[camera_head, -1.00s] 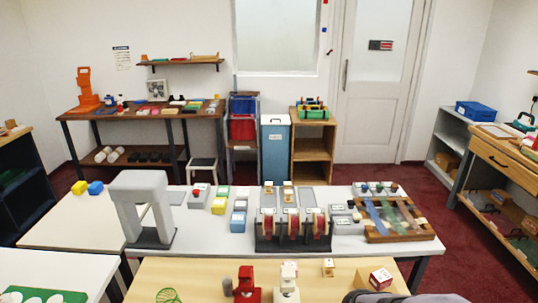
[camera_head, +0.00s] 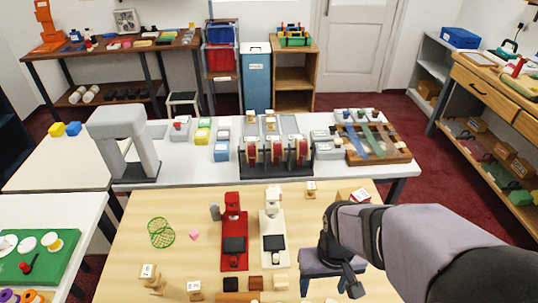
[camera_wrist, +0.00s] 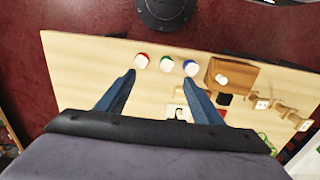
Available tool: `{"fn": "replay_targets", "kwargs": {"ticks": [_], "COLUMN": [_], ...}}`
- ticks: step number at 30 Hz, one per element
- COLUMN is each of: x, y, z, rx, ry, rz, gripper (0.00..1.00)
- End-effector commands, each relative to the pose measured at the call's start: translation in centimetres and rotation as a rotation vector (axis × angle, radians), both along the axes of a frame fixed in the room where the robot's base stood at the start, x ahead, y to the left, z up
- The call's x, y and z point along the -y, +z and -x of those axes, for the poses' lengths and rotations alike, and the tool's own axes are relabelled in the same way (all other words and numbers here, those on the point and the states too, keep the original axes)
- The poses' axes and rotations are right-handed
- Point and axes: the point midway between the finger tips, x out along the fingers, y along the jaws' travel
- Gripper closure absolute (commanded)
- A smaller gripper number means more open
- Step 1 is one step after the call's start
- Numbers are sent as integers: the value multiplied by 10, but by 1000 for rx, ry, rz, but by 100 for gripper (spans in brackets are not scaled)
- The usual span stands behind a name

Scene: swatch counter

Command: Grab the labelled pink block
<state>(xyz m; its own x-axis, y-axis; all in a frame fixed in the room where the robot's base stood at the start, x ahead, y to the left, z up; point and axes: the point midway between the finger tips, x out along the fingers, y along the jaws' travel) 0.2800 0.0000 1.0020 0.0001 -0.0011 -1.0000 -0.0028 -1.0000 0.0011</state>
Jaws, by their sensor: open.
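A small pink block (camera_head: 194,235) lies on the light wooden table (camera_head: 125,262), between the green wire basket (camera_head: 161,232) and the red machine (camera_head: 234,240). It is too small for me to read a label on it. My gripper (camera_head: 330,287) hangs over the right part of the table, well to the right of the pink block, with the machines between them. In the wrist view my gripper (camera_wrist: 157,72) has its two blue fingers wide apart with nothing held between them. I cannot make out the pink block in the wrist view.
A white machine (camera_head: 273,235) stands beside the red one. A grey cup (camera_head: 215,213) is near the pink block. Labelled wooden stamps (camera_head: 148,271) stand at the table's front left.

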Motion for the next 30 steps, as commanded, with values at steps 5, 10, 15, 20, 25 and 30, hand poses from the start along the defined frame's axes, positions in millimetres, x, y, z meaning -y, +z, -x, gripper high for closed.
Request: {"fn": "replay_targets", "kwargs": {"ticks": [5, 10, 15, 20, 25, 30], "x": [0, 0, 0, -1, -3, -6], "y": [2, 18, 42, 54, 61, 70], "z": [0, -2, -2, -16, -46, -87], "rx": [1, 6, 6, 9, 30, 57], "ry": [0, 0, 0, 4, 12, 22], "rz": [0, 0, 0, 0, -1, -3], "gripper": [39, 39, 39, 39, 39, 39]}}
